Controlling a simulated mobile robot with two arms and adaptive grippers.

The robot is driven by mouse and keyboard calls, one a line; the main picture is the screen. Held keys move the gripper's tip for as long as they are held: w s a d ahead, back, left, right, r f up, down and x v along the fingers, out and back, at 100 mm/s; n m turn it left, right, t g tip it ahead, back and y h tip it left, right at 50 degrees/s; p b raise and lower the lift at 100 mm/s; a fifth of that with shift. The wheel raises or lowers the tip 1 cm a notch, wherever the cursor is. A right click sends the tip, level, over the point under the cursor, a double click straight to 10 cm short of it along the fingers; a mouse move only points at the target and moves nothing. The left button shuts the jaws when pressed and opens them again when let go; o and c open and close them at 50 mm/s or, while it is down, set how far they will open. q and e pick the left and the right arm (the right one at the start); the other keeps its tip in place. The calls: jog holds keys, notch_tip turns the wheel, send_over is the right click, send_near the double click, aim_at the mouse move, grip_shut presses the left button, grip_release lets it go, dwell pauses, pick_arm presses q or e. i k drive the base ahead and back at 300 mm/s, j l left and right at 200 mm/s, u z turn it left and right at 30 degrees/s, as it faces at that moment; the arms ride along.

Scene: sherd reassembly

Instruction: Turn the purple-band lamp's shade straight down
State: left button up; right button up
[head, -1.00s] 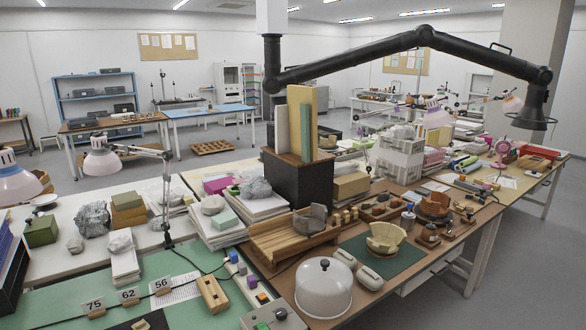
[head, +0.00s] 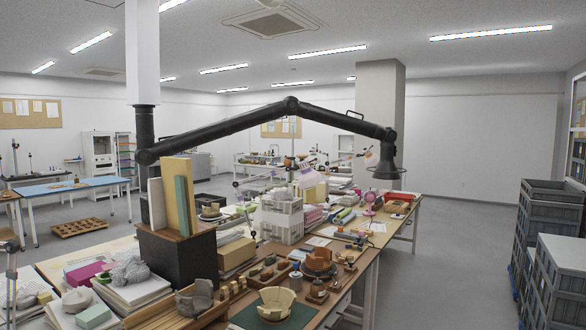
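Several small desk lamps stand among the clutter at the far part of the long work table. One pale lilac-pink lamp shade (head: 308,178) sits above the grey crate, and it appears tilted. Another pale shade (head: 371,159) hangs further right, just left of the black extraction hood. The lamps are small and overlap, so I cannot tell for certain which one carries the purple band. Neither of my grippers is in view.
A black jointed extraction arm (head: 225,128) spans over the table and ends in a hood (head: 387,170). A dark box with upright boards (head: 177,258) stands at front left. Grey stacked crates (head: 550,215) stand at the right. The floor (head: 455,245) between is clear.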

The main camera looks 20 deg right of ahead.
aim_at(309, 177)
jog(key=i+l+z, duration=0.95)
jog(key=i, duration=0.25)
jog(key=i+l+z, duration=0.35)
jog(key=i, duration=0.25)
jog(key=i+z, duration=0.3)
jog(key=i, duration=0.35)
jog(key=i+l+u, duration=0.1)
jog(key=i+u, duration=0.3)
jog(key=i, duration=0.2)
jog(key=i+l+u, duration=0.4)
jog(key=i, duration=0.15)
jog(key=i+l+u, duration=0.4)
jog(key=i, duration=0.1)
